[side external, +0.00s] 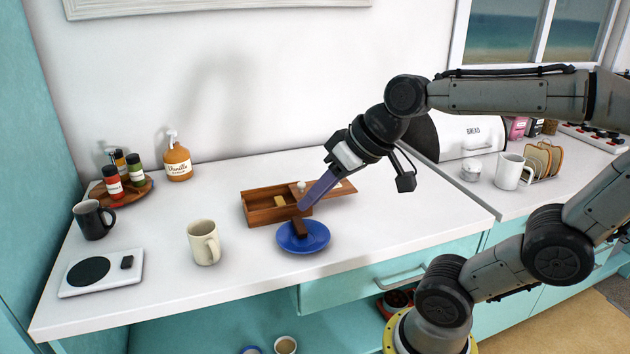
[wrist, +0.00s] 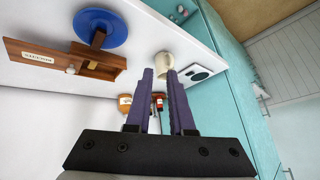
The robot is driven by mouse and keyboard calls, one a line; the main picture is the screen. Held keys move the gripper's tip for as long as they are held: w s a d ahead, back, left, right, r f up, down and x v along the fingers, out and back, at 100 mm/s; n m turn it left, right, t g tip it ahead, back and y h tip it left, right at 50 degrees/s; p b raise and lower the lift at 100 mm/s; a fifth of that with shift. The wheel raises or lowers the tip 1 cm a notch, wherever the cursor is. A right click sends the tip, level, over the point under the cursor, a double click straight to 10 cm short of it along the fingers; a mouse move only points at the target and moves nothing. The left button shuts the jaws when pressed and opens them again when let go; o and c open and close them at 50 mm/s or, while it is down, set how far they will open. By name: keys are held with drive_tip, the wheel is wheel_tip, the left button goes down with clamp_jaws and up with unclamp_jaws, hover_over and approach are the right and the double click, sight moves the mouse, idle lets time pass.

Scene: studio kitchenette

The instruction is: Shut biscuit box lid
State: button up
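The wooden biscuit box (side external: 262,214) stands on the white counter, partly open, with a tan piece inside. Its flat wooden lid (side external: 342,191) is slid out to the right and overhangs that end; a pale knob (side external: 301,184) is on it. In the wrist view the box (wrist: 98,62) and lettered lid (wrist: 35,53) are at upper left. My gripper (side external: 304,206) points down-left in front of the lid, hiding part of the box and lid. In the wrist view its purple fingers (wrist: 160,72) are apart with nothing between them. I cannot tell whether they touch the lid.
A blue plate (side external: 318,244) with a dark brown block (side external: 299,228) sits directly in front of the box. A cream mug (side external: 203,243), dark mug (side external: 94,220) and scale (side external: 103,273) stand to the left. A syrup bottle (side external: 178,163) is behind. Counter right of the plate is clear.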

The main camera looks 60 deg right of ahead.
drive_tip(key=w+d+m, duration=0.2)
drive_tip(key=w+d, duration=0.1)
drive_tip(key=w+d+m, duration=0.1)
drive_tip(key=d, duration=0.1)
drive_tip(key=shift+w+d+r+h, duration=0.2)
drive_tip(key=shift+w+r+h, duration=0.15)
drive_tip(key=shift+h, duration=0.05)
clamp_jaws()
drive_tip(key=d+f+m+h, duration=0.15)
drive_tip(key=d+m, duration=0.25)
drive_tip(key=d, duration=0.6)
drive_tip(key=d+f+m+h, duration=0.1)
drive_tip(key=d+f+m, duration=0.25)
drive_tip(key=d, duration=0.65)
drive_tip(key=g, duration=0.1)
approach(305, 190)
drive_tip(key=shift+s+d+f+m, duration=0.25)
drive_tip(key=shift+s+d+f, duration=0.8)
drive_tip(key=shift+f, duration=0.1)
drive_tip(key=w, duration=0.2)
drive_tip(key=w+f, duration=0.1)
drive_tip(key=shift+a, duration=0.4)
drive_tip(key=shift+w+a+f, duration=0.1)
drive_tip(key=shift+w, duration=0.45)
drive_tip(key=shift+a, duration=0.1)
drive_tip(key=w+a, duration=0.9)
drive_tip(key=shift+w+a+f, duration=0.1)
drive_tip(key=shift+w+a, duration=0.3)
